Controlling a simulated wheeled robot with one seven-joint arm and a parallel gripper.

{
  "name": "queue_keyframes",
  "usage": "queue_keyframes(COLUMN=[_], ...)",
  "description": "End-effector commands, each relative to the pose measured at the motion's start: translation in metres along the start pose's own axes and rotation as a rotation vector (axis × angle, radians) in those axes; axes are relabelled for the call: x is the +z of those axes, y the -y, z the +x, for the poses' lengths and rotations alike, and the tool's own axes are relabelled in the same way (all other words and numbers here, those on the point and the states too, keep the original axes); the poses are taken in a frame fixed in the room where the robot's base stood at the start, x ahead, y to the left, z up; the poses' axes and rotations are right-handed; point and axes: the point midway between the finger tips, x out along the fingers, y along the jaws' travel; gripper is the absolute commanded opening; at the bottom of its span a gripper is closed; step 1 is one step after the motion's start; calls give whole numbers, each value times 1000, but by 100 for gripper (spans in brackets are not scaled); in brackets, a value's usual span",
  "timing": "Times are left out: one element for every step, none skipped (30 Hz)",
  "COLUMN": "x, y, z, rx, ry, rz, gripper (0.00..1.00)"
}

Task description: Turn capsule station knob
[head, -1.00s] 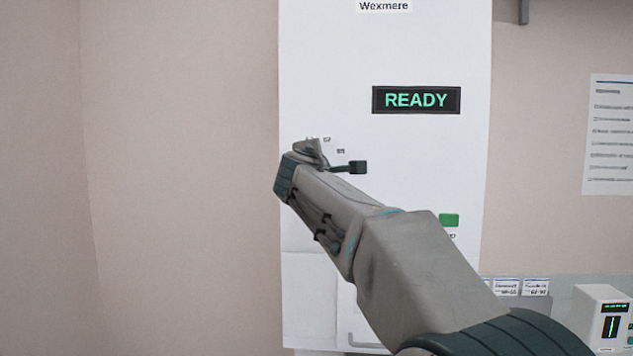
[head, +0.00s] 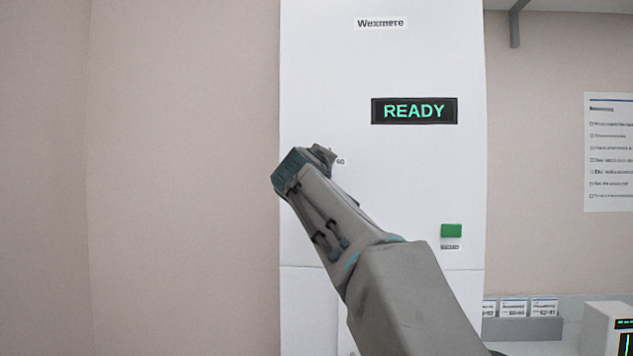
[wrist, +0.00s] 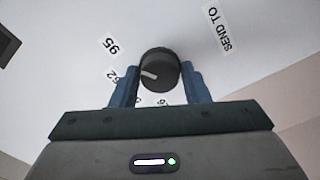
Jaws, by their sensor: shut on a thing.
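The capsule station (head: 385,60) is a tall white panel with a lit READY display (head: 414,111) and a green button (head: 451,231). Its knob (wrist: 159,68) is round and black with a pale pointer line, seen in the wrist view. The pointer aims left, slightly up, in that view. My gripper (wrist: 160,80) has its two blue fingers shut on the knob, one on each side. Number labels ring the knob; 95 (wrist: 110,45) and 62 lie to its left, others are partly hidden behind the fingers. In the head view my arm hides the knob and the fingertips.
A SEND TO label (wrist: 224,30) is beside the knob. To the right of the station are a posted sheet (head: 609,150), a shelf bracket (head: 514,28), several small labelled cards (head: 514,307) and a white device (head: 607,328). The wall at left is bare.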

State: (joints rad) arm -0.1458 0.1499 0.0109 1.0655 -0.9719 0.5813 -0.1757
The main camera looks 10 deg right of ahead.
Motion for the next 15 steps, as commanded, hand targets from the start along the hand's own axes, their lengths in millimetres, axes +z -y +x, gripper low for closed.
queue_keyframes(x=[1,1,0,0,0,0,0,0,0,0,0,0,0,0,0], y=[1,1,1,0,0,0,0,0,0,0,0,0,0,0,0], z=[0,0,0,0,0,0,0,0,0,0,0,0,0,0,0], rx=[0,0,0,0,0,0,0,0,0,0,0,0,0,0,0], ry=[1,1,1,0,0,0,0,0,0,0,0,0,0,0,0], rz=[8,13,18,22,24,27,28,29,29,29,29,29,29,29,29], gripper=[19,19,19,19,19,19,19,19,19,19,19,19,19,19,19])
